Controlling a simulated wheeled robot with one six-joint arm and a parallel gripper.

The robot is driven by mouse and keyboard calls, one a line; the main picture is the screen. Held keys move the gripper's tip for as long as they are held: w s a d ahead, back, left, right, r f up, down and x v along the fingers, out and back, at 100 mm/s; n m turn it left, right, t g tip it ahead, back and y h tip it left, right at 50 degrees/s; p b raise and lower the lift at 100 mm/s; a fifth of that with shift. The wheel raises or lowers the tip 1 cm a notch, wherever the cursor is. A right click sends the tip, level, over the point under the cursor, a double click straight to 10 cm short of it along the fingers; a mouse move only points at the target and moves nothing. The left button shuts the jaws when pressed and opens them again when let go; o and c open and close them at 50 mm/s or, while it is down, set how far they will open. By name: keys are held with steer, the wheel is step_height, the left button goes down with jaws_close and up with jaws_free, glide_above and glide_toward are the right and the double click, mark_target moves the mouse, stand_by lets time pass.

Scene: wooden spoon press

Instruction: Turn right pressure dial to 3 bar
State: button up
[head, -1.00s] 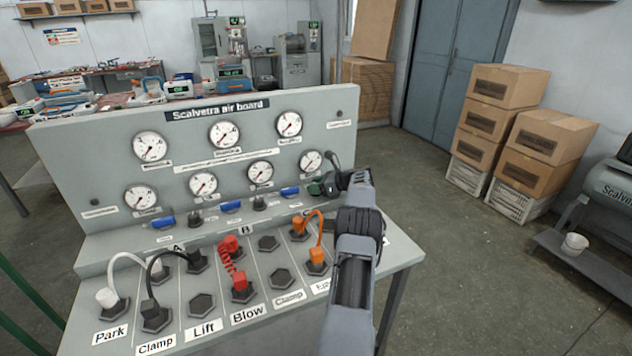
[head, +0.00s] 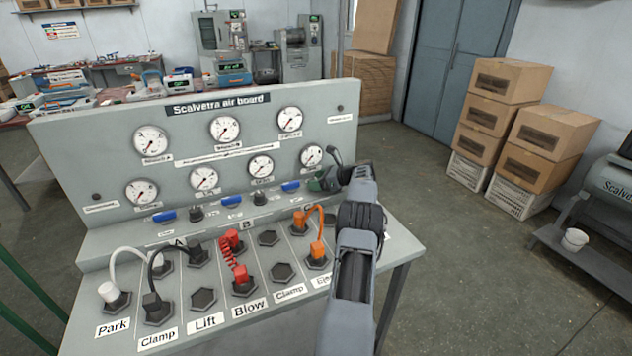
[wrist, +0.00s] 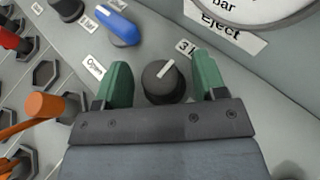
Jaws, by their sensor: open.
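The right pressure dial (wrist: 165,82) is a round dark knob with a white pointer mark, seen in the middle of the wrist view. Its mark points up and to the right, towards a label starting with "3" (wrist: 185,47) that is partly hidden by a finger. My gripper (wrist: 163,82) is open, with one green finger on each side of the dial and a visible gap on both sides. In the head view my gripper (head: 324,181) is at the right end of the board (head: 75,160) and hides the dial. The Eject gauge (head: 312,155) is just above it.
A blue lever (wrist: 118,27) lies left of the dial in the wrist view, with another dark knob (wrist: 66,8) beyond it. An orange hose (head: 318,225) links two sockets in front of my gripper. Boxes (head: 530,140) stand away to the right.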

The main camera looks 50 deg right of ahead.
steer(key=v, duration=1.3)
steer(key=shift+s, duration=0.25)
steer(key=w+a+r+n+g+p, duration=0.15)
steer(key=w+a+r+n, duration=0.25)
steer(key=a, duration=0.6)
steer(key=w+a+r+n+g+p, duration=0.1)
steer(key=w+a+r+n+g, duration=0.25)
steer(key=a, duration=0.55)
steer(key=s+a+r+n+g+h+p, duration=0.15)
steer(key=a+n, duration=0.25)
steer(key=a, duration=0.5)
steer(key=s+a+r+n+g+p, duration=0.1)
steer(key=s+a+r+n+g, duration=0.15)
steer(key=a+n, duration=0.45)
steer(key=s+a+f+n+h+p, duration=0.2)
steer(key=s+a+n+h, duration=0.1)
steer(key=s+a+n, duration=0.9)
steer(key=s+a, duration=0.4)
steer(key=shift+a+f+h+p, duration=0.15)
steer(key=shift+a+h+p, duration=0.1)
steer(key=shift+h+p, duration=0.1)
